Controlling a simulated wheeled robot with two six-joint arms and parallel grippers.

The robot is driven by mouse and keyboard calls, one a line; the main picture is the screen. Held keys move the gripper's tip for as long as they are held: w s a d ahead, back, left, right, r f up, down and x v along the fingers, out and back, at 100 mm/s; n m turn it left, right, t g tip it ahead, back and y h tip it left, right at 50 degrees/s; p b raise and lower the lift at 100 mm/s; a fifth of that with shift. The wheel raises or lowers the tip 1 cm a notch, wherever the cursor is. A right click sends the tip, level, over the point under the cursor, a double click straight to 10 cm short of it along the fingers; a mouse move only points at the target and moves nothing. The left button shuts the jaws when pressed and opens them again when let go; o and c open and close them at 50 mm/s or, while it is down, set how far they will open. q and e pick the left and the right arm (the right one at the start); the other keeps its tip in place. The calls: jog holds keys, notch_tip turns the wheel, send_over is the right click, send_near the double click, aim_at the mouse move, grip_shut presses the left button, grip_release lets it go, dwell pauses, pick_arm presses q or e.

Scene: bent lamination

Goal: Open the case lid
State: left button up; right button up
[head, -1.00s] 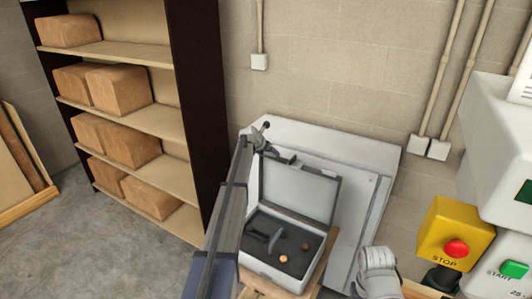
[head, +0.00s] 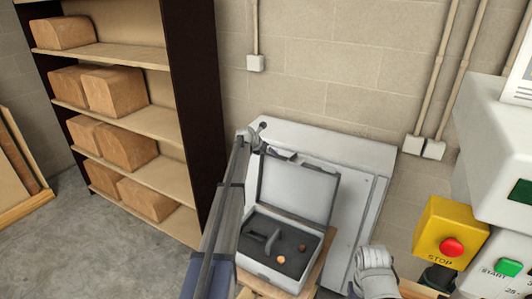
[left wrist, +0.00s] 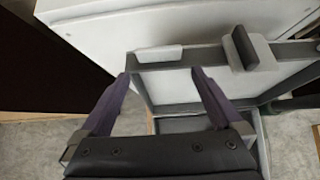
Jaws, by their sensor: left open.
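The grey case (head: 268,271) stands open on a wooden-topped stand, its dark-lined inside showing. Its lid (head: 292,190) is raised, roughly upright, at the back of the case. My left gripper (head: 282,155) is at the lid's upper left edge. In the left wrist view my left gripper (left wrist: 163,82) is open, its two purple-grey fingers apart near the lid's rim (left wrist: 165,68); I cannot tell whether they touch it. A dark latch-like piece (left wrist: 245,48) sits on the rim to the right of the fingers. The fingertips of my right arm are not visible.
A dark foam insert (head: 262,228) in the case holds small copper-coloured parts. A pale panel (head: 370,160) leans behind the lid. A shelf of brown blocks (head: 130,145) stands left. A yellow stop box (head: 440,226) and white machine (head: 490,130) stand right.

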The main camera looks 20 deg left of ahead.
pick_arm(q)
jog(key=s+a, duration=0.1)
jog(key=s, duration=1.2)
jog(key=shift+a+r+p, duration=0.2)
jog(key=shift+r+p, duration=0.15)
jog(key=shift+r, duration=0.1)
jog(key=shift+w, duration=0.1)
jog(key=s+d+f+m+g+b, duration=0.2)
jog(key=s+d+f+m+b, duration=0.35)
jog(key=d, duration=0.45)
jog(key=s+d+f+m+g+h+b, duration=0.1)
jog(key=s+d+f+m+b, duration=0.3)
jog(key=s+d+f+m, duration=0.45)
jog(key=s+d+f+m+g+b, duration=0.25)
jog(key=d+f+m+b, duration=0.2)
jog(key=d, duration=0.65)
jog(key=s+d+f+m+g+y+b, duration=0.1)
jog(key=s+d+f+m+b, duration=0.2)
jog(key=s+m, duration=0.3)
jog(key=s+d+f+m+g+y+b, duration=0.1)
jog(key=s+d+f+m+b, duration=0.3)
jog(key=s+m, duration=0.3)
jog(key=s+d+f+m+g+y+b, duration=0.1)
jog(key=s+d+f+m+b, duration=0.2)
jog(key=s, duration=0.8)
notch_tip(320, 180, down, 2)
jog(key=m, duration=0.4)
jog(key=shift+s+d, duration=0.15)
jog(key=shift+d, duration=0.25)
